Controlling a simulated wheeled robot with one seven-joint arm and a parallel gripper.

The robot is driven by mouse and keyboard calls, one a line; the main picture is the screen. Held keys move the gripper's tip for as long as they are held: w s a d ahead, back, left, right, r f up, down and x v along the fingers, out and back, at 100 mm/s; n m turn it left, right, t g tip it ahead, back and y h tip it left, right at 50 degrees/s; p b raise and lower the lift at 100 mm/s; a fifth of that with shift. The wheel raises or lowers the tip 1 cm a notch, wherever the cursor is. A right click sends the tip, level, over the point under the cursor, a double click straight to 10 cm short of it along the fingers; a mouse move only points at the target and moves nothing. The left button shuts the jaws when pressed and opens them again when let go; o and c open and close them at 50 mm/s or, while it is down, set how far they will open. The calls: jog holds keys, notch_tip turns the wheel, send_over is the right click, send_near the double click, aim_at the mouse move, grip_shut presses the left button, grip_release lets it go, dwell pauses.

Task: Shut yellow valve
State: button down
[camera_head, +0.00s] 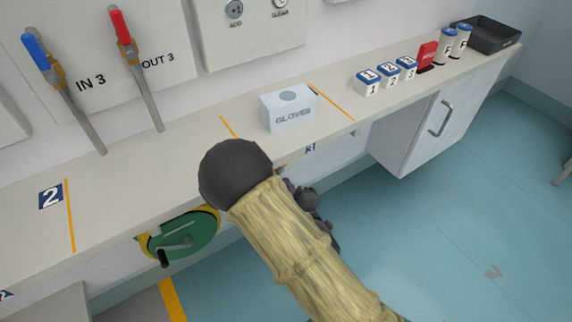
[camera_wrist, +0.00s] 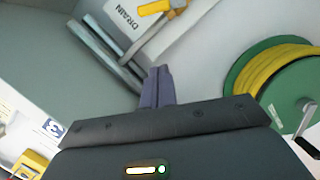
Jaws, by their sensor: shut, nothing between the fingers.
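The yellow valve handle (camera_wrist: 155,7) shows at the top of the wrist view, partly cut off by the frame edge. It sits on a grey pipe (camera_wrist: 150,38) beside a white panel lettered DRAIN (camera_wrist: 118,22). I cannot tell from this view whether the handle lies along or across the pipe. My gripper (camera_wrist: 158,72) is shut and empty, its dark purple fingers pointing toward the pipe below the handle. They appear apart from the handle. In the head view my arm hides most of the gripper, and the yellow valve does not show.
A green reel (camera_wrist: 245,85) with yellow hose and a crank is right of my fingers; it also shows under the counter (camera_head: 190,238). A gloves box (camera_head: 288,108) stands on the counter. Blue-handled (camera_head: 36,50) and red-handled (camera_head: 121,26) valves are upper left. The floor at right is clear.

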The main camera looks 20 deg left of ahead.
jog(key=shift+w, duration=0.15)
jog(key=w+a+f+b, duration=0.2)
jog(key=w+a+f, duration=0.1)
jog(key=w, duration=0.7)
jog(key=shift+w+a, duration=0.15)
jog(key=shift+a, duration=0.2)
jog(key=shift+w+d, duration=0.1)
dwell(0.3)
